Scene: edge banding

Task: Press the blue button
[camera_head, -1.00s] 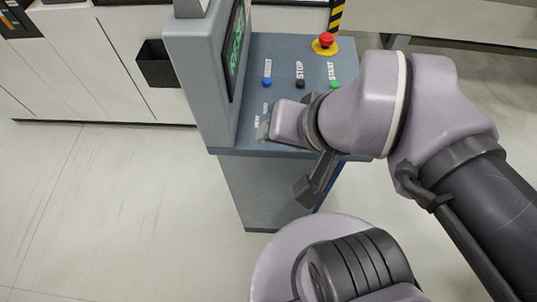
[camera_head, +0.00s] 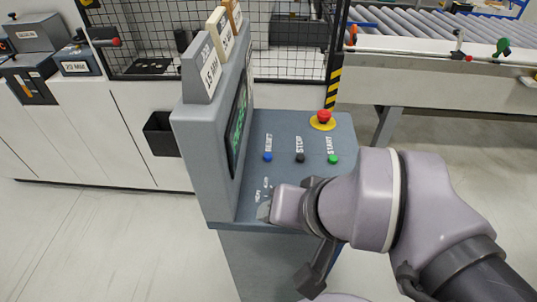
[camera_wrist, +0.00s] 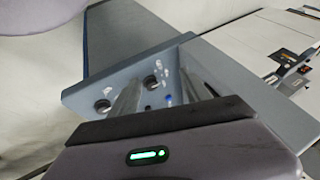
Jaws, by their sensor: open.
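The blue button (camera_head: 267,157) is a small round knob on the sloped grey console top (camera_head: 318,185), below the "RESET" label. A small blue spot in the wrist view (camera_wrist: 169,99) looks like the same button, between the fingers. My gripper (camera_head: 264,211) is over the console's near left part, on the near side of the blue button and apart from it. Its two pale fingers (camera_wrist: 162,80) are spread and hold nothing. The fingertips are small and partly hidden by the wrist in the head view.
A black button (camera_head: 300,158), a green button (camera_head: 333,159) and a red emergency stop (camera_head: 323,116) share the panel. The upright screen housing (camera_head: 205,150) stands close left of my gripper. A black bin (camera_head: 160,134) and roller conveyor (camera_head: 430,52) are beyond.

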